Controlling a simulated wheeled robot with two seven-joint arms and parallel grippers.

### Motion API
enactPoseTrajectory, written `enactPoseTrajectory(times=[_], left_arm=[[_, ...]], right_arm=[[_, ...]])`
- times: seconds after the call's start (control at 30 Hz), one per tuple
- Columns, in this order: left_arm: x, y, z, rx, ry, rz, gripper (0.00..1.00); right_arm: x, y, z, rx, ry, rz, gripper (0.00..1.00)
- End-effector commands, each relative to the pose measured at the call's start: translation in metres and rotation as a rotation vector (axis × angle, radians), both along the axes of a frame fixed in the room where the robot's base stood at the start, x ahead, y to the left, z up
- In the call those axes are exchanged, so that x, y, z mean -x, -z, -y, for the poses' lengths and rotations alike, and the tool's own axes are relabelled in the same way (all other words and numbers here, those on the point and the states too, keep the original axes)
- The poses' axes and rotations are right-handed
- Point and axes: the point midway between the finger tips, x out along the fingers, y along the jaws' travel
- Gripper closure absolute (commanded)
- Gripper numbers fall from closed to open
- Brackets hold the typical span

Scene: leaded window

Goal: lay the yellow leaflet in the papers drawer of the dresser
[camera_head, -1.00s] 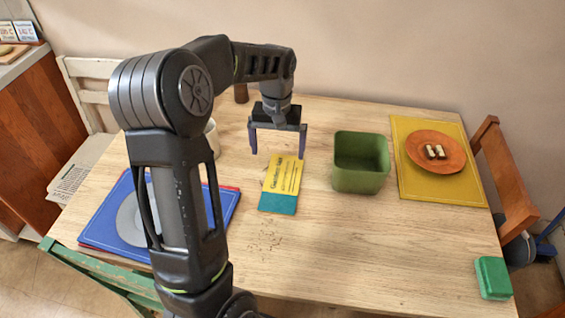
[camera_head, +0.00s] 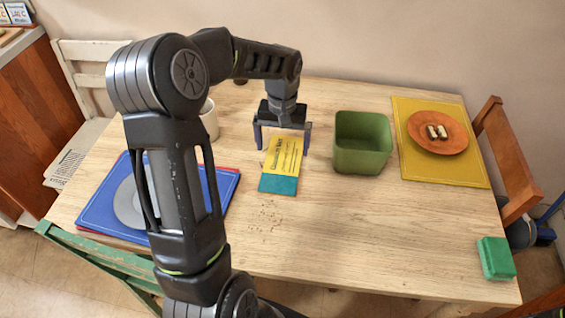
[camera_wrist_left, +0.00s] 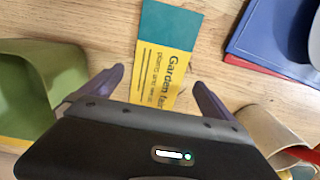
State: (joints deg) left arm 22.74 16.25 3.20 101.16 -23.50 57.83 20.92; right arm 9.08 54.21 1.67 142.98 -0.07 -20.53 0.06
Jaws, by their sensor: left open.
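The yellow leaflet (camera_head: 283,158), with a teal band at its near end, lies flat on the wooden table. In the left wrist view the leaflet (camera_wrist_left: 166,62) shows dark print and runs between my fingers, its far part hidden by the gripper body. My left gripper (camera_head: 282,150) is open, its two fingers on either side of the leaflet's yellow part. The fingers (camera_wrist_left: 160,85) also show in the left wrist view, apart and not closed on it. The dresser's papers drawer cannot be made out. My right gripper is not in view.
A green bin (camera_head: 361,143) stands right of the leaflet. A yellow mat (camera_head: 440,175) holds an orange plate (camera_head: 438,133). A blue mat (camera_head: 100,208) lies left, a pale cup (camera_head: 208,120) behind it. A green block (camera_head: 496,258) is at front right. Crumbs dot the clear front table.

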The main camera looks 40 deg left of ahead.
Motion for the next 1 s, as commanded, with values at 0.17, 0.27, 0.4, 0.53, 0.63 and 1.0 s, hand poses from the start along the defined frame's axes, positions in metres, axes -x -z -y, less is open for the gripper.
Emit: enactPoseTrajectory(times=[0.17, 0.27, 0.4, 0.53, 0.63, 1.0], left_arm=[[0.000, 0.005, 0.000, 0.001, 0.000, -0.002, 0.00], [0.001, 0.017, 0.000, 0.002, -0.001, -0.004, 0.00], [0.000, 0.038, 0.000, 0.002, -0.001, -0.005, 0.00], [0.000, 0.051, 0.000, 0.001, 0.000, -0.002, 0.00], [0.000, 0.052, 0.000, 0.000, 0.000, 0.000, 0.00], [-0.001, 0.052, 0.000, 0.000, 0.000, 0.000, 0.00]], right_arm=[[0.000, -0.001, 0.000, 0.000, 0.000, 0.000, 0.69], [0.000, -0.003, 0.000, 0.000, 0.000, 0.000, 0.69], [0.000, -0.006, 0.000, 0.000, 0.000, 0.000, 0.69], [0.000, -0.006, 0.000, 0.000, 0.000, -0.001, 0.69], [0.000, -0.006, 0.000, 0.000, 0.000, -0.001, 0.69], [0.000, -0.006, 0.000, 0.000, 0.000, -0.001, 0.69]])
